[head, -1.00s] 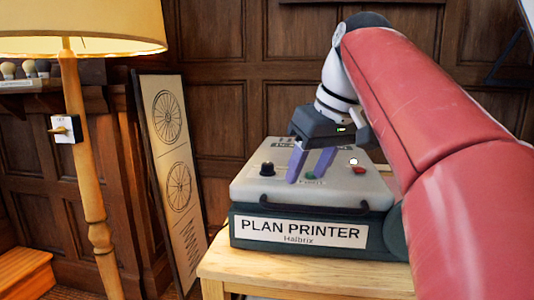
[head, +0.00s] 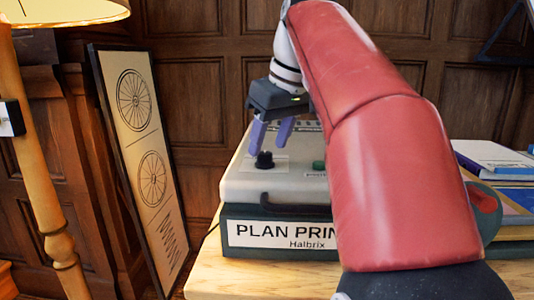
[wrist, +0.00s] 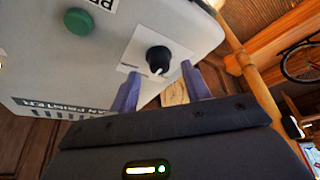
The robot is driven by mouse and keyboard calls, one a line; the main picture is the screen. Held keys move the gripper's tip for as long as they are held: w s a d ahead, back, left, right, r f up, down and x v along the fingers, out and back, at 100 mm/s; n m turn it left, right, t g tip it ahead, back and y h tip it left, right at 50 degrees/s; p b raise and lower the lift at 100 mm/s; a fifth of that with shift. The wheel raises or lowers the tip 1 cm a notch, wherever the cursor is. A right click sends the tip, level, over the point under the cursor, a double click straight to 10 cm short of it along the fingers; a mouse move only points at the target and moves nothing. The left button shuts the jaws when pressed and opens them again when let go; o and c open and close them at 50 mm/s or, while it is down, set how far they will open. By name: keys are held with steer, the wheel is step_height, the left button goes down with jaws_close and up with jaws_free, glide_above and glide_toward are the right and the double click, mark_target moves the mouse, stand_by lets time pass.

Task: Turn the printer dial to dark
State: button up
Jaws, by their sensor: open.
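The plan printer (head: 235,190) is a grey-topped box with a dark green base, standing on a light wooden table. Its black dial (head: 264,160) sits on a white plate at the left of the top. In the wrist view the dial (wrist: 158,60) shows a white pointer line; the plate's markings are too small to read. My gripper (head: 271,143) is open with purple fingers, just above and behind the dial. In the wrist view the fingers (wrist: 163,88) stand apart, with the dial beyond and roughly between their tips. Whether they touch it cannot be told.
A green button (head: 318,165) is on the printer top, right of the dial; it also shows in the wrist view (wrist: 80,21). A black handle runs along the front edge. Books (head: 497,160) lie at right. A lamp post (head: 45,190) and a leaning framed wheel drawing (head: 140,150) stand at left.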

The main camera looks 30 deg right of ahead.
steer(key=shift+x, duration=1)
steer(key=shift+c, duration=0.5)
steer(key=c, duration=0.9)
steer(key=shift+m, duration=0.3)
steer(key=m, duration=0.2)
steer(key=m+h, duration=0.1)
steer(key=shift+a+r+m+h, duration=0.1)
steer(key=shift+a+m+h, duration=0.1)
steer(key=shift+m+h, duration=0.15)
steer(key=m+h+p, duration=0.1)
steer(key=m, duration=0.1)
steer(key=m+g+h+p, duration=0.1)
steer(key=m, duration=0.2)
steer(key=shift+w+a+m, duration=0.1)
steer(key=shift+a+m, duration=0.1)
steer(key=shift+m, duration=0.05)
